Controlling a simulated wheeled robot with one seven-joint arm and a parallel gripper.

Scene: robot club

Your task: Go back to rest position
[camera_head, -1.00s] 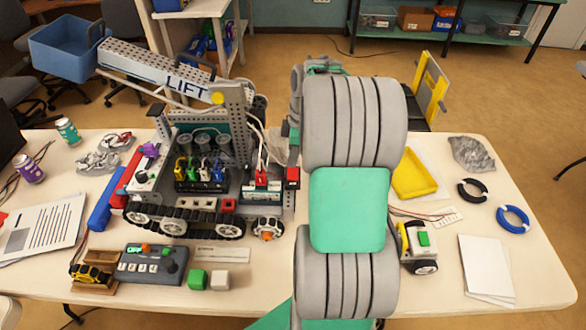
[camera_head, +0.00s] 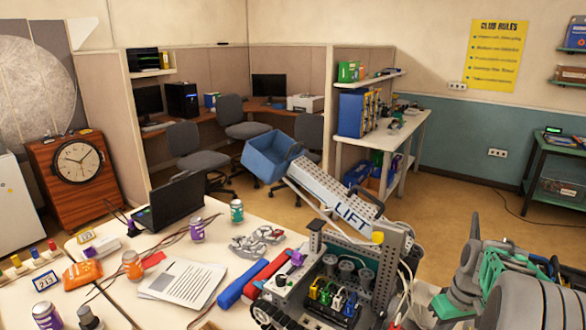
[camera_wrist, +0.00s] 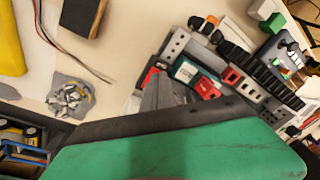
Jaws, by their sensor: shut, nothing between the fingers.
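My gripper (camera_wrist: 152,78) shows in the wrist view as grey fingers together beyond the dark-edged green body at the bottom. It is shut with nothing held. Below the fingers in that view are parts of the lift robot (camera_wrist: 205,80). In the head view my folded grey and green arm fills the lower right corner, right of the lift robot (camera_head: 345,205) with its tilted boom. The fingers are hard to make out there.
A blue bin (camera_head: 268,155) hangs at the boom's end. The white table (camera_head: 225,210) also holds papers (camera_head: 185,283), a black laptop (camera_head: 170,202) and several cans. Open floor (camera_head: 440,165) lies behind the lift robot. A green shelf (camera_head: 553,165) stands far right.

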